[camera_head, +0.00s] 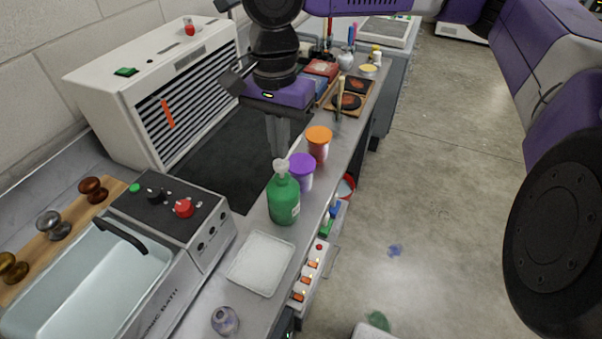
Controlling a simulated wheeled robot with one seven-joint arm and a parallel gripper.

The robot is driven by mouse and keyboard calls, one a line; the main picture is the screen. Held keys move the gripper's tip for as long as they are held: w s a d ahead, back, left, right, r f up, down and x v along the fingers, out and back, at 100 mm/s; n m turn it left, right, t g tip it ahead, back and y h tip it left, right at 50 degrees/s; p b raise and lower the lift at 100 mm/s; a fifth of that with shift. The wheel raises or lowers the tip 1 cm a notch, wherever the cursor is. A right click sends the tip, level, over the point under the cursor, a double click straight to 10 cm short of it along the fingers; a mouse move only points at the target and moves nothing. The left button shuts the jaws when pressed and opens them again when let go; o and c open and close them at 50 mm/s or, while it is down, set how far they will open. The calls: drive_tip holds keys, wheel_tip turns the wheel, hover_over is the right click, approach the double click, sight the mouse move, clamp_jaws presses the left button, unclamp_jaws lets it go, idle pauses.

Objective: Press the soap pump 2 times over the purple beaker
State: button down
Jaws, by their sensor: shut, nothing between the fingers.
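A green soap bottle (284,204) with a white pump head (281,166) stands upright on the grey bench near its front edge. The purple beaker (301,174) stands just behind and to the right of it, partly hidden by the bottle. My gripper (279,155) points down with its fingers together and empty. Its fingertips are at or just above the pump head; I cannot tell whether they touch it.
An orange-topped container (318,145) stands behind the purple beaker. A white tray (261,263) and a small round jar (225,320) lie in front. An ultrasonic bath (120,265) is at left, a white louvred cabinet (150,90) behind.

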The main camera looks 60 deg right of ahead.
sight(281, 162)
drive_tip(key=shift+f, duration=0.15)
drive_tip(key=shift+f+b, duration=0.75)
drive_tip(key=shift+f, duration=0.6)
drive_tip(key=shift+r+p, duration=1.45)
drive_tip(key=shift+r, duration=0.05)
drive_tip(key=shift+f, duration=0.1)
